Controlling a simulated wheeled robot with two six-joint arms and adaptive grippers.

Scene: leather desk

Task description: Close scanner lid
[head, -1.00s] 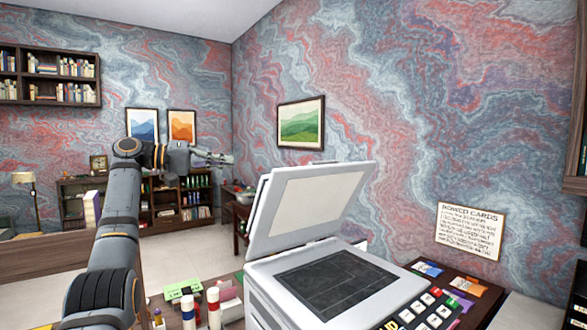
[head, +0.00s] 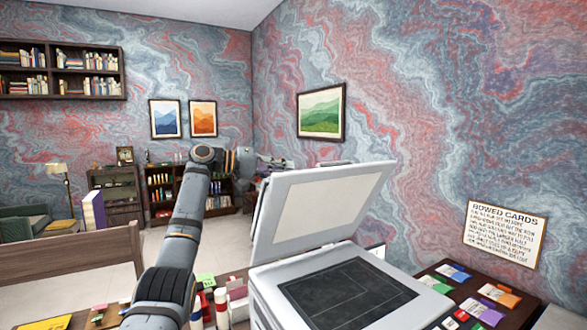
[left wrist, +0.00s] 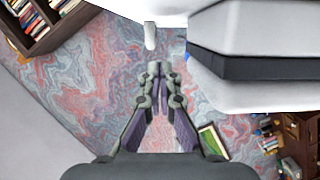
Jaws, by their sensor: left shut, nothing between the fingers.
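The scanner (head: 262,297) stands in the lower middle of the head view, with its dark glass (head: 345,290) uncovered. Its light grey lid (head: 270,215) is open and tilted up from the left side of the body, with a pale inner panel. My left gripper (head: 287,163) is shut and empty, at the lid's upper left edge; whether it touches the lid I cannot tell. In the left wrist view its shut fingers (left wrist: 157,68) show in the middle, with pale and dark scanner-like parts at the upper right. My right gripper is out of view.
A dark board with several coloured cards (head: 497,295) lies right of the scanner. Red- and blue-topped bottles (head: 221,305) and small items stand left of it, near my arm. The space above the glass is clear.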

